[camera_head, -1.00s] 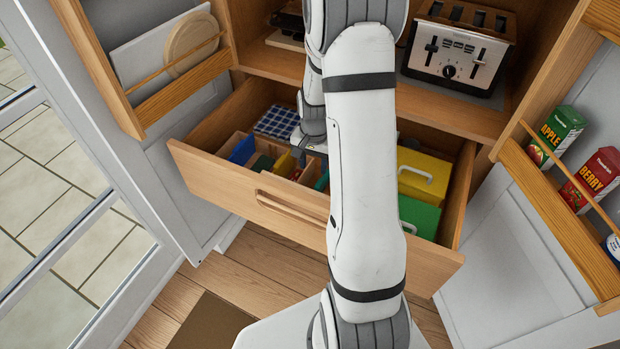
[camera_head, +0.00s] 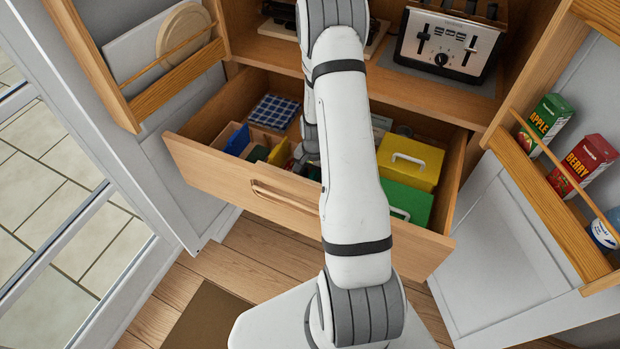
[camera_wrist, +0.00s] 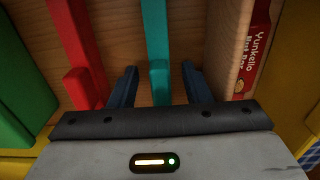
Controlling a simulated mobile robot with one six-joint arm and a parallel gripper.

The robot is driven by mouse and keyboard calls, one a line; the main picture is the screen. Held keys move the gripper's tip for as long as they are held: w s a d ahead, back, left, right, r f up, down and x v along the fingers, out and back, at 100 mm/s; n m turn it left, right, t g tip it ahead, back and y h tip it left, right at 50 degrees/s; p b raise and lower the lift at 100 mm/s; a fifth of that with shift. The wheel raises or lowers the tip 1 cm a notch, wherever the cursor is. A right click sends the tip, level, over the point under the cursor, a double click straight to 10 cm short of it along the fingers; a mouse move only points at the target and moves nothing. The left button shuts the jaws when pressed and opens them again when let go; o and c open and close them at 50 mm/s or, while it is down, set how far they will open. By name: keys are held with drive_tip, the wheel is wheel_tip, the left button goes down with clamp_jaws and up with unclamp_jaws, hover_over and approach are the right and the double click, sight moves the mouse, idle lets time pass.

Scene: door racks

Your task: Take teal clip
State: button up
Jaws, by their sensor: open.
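The teal clip (camera_wrist: 157,45) shows in the wrist view as a long narrow strip with a thicker block near its lower end, standing over the wooden drawer floor. My gripper (camera_wrist: 160,85) is open, with one dark finger on each side of the clip. The clip lies between the fingers with a visible gap on both sides.
A wooden divider (camera_wrist: 232,45) and a red box (camera_wrist: 258,45) are close on the right. Yellow (camera_head: 412,160) and green boxes (camera_head: 405,200) fill the drawer's right side.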

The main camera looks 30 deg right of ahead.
drive_tip(key=shift+f, duration=0.1)
drive_tip(key=shift+c, duration=0.2)
clamp_jaws()
idle(0.4)
